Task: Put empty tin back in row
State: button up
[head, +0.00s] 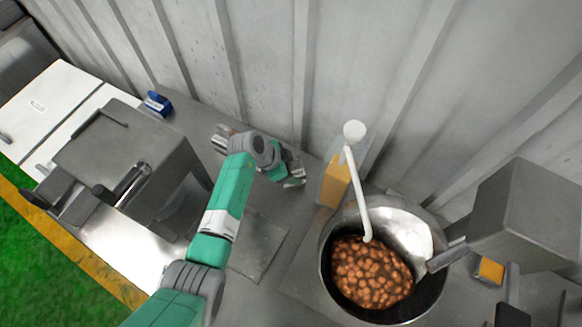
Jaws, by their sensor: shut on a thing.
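My green and grey arm reaches from the bottom of the head view to the back of the grey bench. My gripper (288,167) is small and partly hidden by my wrist, close to the corrugated wall. It is shut on a silvery metal tin (294,183), of which only a small part shows. I cannot tell whether the tin touches the bench or whether it is empty. More shiny metal tins (221,139) show just left of my wrist at the back of the bench. My wrist hides part of them, so their line is unclear.
A grey machine (130,150) and a blue box (157,102) are at left. The wall is close behind.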

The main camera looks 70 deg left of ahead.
jog(key=shift+f, duration=0.15)
jog(key=o, duration=1.4)
jog(key=shift+s+r, duration=0.15)
jog(key=shift+r, duration=0.4)
jog(key=v, duration=1.1)
jog(key=shift+a+r+p, duration=0.1)
jog(key=shift+a+p, duration=0.05)
jog(key=shift+p, duration=0.25)
